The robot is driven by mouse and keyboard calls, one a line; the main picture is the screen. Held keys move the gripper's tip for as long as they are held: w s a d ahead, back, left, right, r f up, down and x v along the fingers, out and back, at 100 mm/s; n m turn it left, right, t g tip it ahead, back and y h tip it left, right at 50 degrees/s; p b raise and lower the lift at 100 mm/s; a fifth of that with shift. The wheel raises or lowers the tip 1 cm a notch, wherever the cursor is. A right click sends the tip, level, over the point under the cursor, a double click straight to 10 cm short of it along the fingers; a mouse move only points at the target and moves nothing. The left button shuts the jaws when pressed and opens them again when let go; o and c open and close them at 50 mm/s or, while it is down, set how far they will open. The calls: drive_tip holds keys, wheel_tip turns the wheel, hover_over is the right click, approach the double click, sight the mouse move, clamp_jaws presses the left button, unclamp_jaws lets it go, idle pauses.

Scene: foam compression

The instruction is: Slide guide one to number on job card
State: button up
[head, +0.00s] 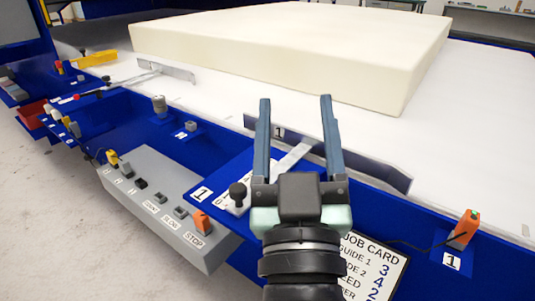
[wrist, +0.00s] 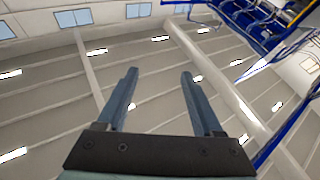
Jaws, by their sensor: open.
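Guide one is a long dark-grey fence (head: 375,172) labelled 1, lying along the near edge of the white bed. A pale bar (head: 293,158) runs from it to a blue plate marked 1, where a dark knob (head: 238,192) stands left of my gripper. My gripper (head: 296,98) is open and empty; its two fingers rise in front of the fence and hide part of it and of the scale. In the wrist view my gripper (wrist: 159,72) points at the ceiling. The job card (head: 372,265) reads guide 1: 3 and guide 2: 4; its lower part is cut off.
A large cream foam block (head: 290,45) lies on the white bed (head: 480,120). A grey control box (head: 160,205) with buttons and an orange stop switch is at the left. A second guide (head: 165,68) is farther left. An orange device (head: 466,228) stands at the right edge.

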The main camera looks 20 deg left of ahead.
wheel_tip(320, 180, down, 8)
drive_tip(key=a+g+y+p, duration=0.1)
drive_tip(key=a+g+p, duration=0.2)
drive_tip(key=g+p, duration=0.3)
approach(239, 198)
drive_tip(key=shift+n+y, duration=0.3)
drive_tip(key=p+x, duration=0.2)
drive_tip(key=x, duration=0.9)
drive_tip(key=shift+w, duration=0.3)
clamp_jaws()
